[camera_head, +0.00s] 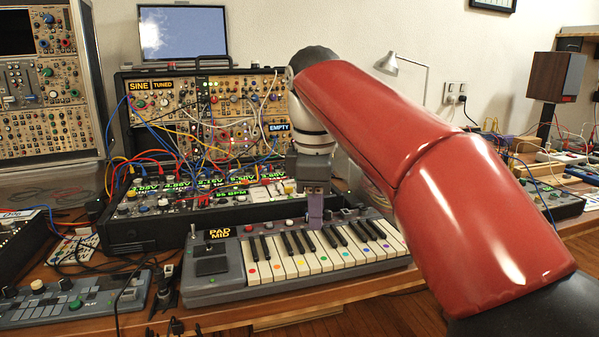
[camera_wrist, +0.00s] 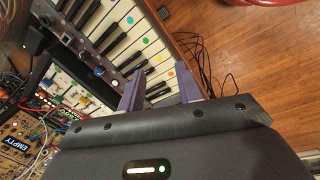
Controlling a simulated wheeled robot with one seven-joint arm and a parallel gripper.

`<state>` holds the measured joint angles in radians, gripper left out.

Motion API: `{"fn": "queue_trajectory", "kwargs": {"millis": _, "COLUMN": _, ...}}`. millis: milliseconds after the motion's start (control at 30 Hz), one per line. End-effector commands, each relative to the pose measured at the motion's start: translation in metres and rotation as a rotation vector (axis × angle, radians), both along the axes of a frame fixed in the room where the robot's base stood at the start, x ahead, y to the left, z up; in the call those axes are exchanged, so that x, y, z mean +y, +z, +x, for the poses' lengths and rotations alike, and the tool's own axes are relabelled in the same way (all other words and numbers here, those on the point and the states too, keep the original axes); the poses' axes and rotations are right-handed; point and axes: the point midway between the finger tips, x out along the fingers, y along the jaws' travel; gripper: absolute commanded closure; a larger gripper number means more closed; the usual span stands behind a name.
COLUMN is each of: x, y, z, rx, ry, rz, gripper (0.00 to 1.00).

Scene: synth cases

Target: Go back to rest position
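My gripper (camera_head: 316,212) points down over the middle of a small grey keyboard (camera_head: 216,287) in the head view. In the wrist view its two purple fingers (camera_wrist: 160,86) stand apart with nothing held between them. The keyboard also shows in the wrist view (camera_wrist: 118,50), with coloured dots on its white keys. I cannot tell whether the fingertips touch the keys. My red arm reaches in from the lower right and hides part of the scene behind it.
A modular synthesizer case (camera_head: 150,234) with many patch cables stands behind the keyboard. A small controller (camera_head: 75,303) lies at left. A monitor (camera_head: 183,33), a lamp (camera_head: 388,64) and a brown speaker (camera_head: 556,77) stand at the back. Wooden floor (camera_wrist: 250,55) lies beyond the table edge.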

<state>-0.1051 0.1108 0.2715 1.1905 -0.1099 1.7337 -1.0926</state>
Motion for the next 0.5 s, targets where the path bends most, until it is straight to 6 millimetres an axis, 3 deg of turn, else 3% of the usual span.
{"fn": "queue_trajectory", "kwargs": {"millis": 167, "x": -0.028, "y": -0.020, "z": -0.036, "rx": -0.088, "ry": -0.273, "rz": 0.034, "gripper": 0.65}}
{"fn": "queue_trajectory", "kwargs": {"millis": 267, "x": -0.050, "y": -0.043, "z": -0.064, "rx": -0.149, "ry": -0.482, "rz": 0.084, "gripper": 0.65}}
{"fn": "queue_trajectory", "kwargs": {"millis": 500, "x": -0.101, "y": -0.121, "z": -0.135, "rx": -0.269, "ry": -0.989, "rz": 0.269, "gripper": 0.65}}
